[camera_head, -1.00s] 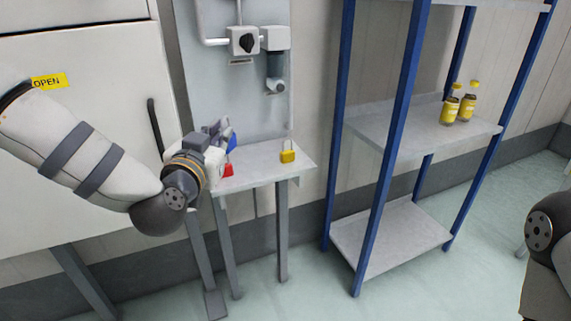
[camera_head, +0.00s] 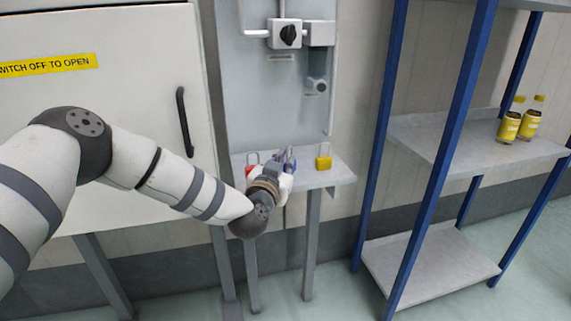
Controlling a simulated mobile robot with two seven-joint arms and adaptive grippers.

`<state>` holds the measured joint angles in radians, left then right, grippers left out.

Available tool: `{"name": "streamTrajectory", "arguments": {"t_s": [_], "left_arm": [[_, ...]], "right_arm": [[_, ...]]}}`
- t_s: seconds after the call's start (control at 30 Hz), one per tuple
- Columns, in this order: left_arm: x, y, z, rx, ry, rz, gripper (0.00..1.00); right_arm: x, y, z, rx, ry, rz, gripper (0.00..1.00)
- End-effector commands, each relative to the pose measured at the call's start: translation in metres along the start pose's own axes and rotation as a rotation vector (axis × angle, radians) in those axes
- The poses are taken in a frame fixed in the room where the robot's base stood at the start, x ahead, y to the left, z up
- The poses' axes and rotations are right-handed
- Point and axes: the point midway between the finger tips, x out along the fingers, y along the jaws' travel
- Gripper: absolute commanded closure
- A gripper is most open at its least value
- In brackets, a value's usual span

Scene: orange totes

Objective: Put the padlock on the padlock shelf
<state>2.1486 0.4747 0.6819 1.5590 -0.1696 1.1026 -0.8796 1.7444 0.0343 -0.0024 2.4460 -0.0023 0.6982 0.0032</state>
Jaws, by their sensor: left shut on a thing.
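The small grey padlock shelf (camera_head: 338,174) is fixed under a wall panel. A yellow padlock (camera_head: 323,163) stands on its right part. A red padlock (camera_head: 251,168) is at its left end, partly hidden by my gripper. My left gripper (camera_head: 287,158) is over the middle of the shelf, between these two. It is shut on a blue padlock (camera_head: 293,164), which is mostly hidden by the fingers. I cannot tell whether the blue padlock touches the shelf. My right gripper is out of view.
A switch box with a black knob (camera_head: 288,34) and a socket (camera_head: 317,85) are on the panel above. A white cabinet door (camera_head: 130,110) with a black handle is at left. A blue-post rack (camera_head: 455,145) with two yellow bottles (camera_head: 508,127) stands at right.

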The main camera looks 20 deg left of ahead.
Motion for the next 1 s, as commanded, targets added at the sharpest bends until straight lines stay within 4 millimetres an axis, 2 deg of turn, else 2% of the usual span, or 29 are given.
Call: {"name": "streamTrajectory", "arguments": {"t_s": [0.27,0.3,0.37,0.4,0.73,0.87,1.0], "left_arm": [[0.000,0.000,0.001,0.000,0.000,0.000,1.00],[0.000,0.000,0.001,0.000,0.000,0.000,0.85],[0.000,0.000,0.001,0.000,0.000,0.000,0.72],[0.000,0.000,0.001,0.000,0.000,0.000,0.69],[-0.001,-0.001,-0.002,0.000,-0.001,0.000,0.69],[-0.019,0.000,-0.006,0.000,0.001,0.002,0.69],[-0.052,-0.001,-0.008,0.001,0.003,0.003,0.69]], "right_arm": [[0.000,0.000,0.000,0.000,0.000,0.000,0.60],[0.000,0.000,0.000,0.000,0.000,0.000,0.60],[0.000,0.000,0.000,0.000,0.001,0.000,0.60],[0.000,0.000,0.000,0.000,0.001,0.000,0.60],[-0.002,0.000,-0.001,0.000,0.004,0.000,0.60],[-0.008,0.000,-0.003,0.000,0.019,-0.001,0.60],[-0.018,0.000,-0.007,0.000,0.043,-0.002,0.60]]}}
